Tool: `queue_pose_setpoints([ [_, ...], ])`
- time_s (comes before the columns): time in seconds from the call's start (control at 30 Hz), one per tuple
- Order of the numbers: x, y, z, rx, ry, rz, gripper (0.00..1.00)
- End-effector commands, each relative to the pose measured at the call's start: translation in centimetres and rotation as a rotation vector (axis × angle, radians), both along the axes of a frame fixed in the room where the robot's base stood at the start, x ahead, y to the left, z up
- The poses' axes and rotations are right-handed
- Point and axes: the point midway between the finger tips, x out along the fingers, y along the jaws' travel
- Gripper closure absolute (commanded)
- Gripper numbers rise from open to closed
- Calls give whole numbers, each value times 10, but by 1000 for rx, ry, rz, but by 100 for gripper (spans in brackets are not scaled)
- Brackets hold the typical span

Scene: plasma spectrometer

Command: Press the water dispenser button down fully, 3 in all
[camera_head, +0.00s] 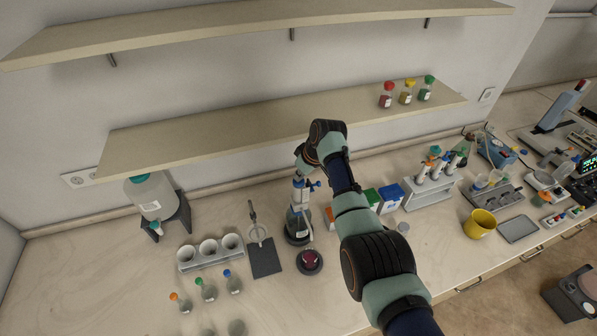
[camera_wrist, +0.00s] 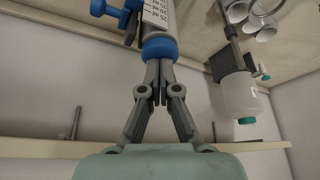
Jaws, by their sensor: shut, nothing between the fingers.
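A bottle-top dispenser (camera_head: 297,223) stands upright on the bench in the head view, a dark bottle on a round base with a blue side nozzle (camera_head: 314,186). In the wrist view I see its white graduated barrel (camera_wrist: 157,14) and the blue cap at its top (camera_wrist: 159,49), which I take for the button. My gripper (camera_wrist: 159,70) is shut and empty, with its fingertips at the blue cap. They seem to touch it, but a small gap cannot be ruled out. In the head view my gripper (camera_head: 301,176) is over the dispenser, partly hidden by my wrist.
A dark round dish with red contents (camera_head: 309,262) sits in front of the dispenser. A shelf (camera_head: 250,135) runs behind my arm.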

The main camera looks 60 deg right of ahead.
Motion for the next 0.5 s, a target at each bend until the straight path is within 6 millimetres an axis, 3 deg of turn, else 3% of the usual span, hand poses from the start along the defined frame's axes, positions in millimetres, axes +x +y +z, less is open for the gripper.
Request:
queue_pose_setpoints([
  [0.5, 0, 0, 22, 2, 2, -1, 100],
])
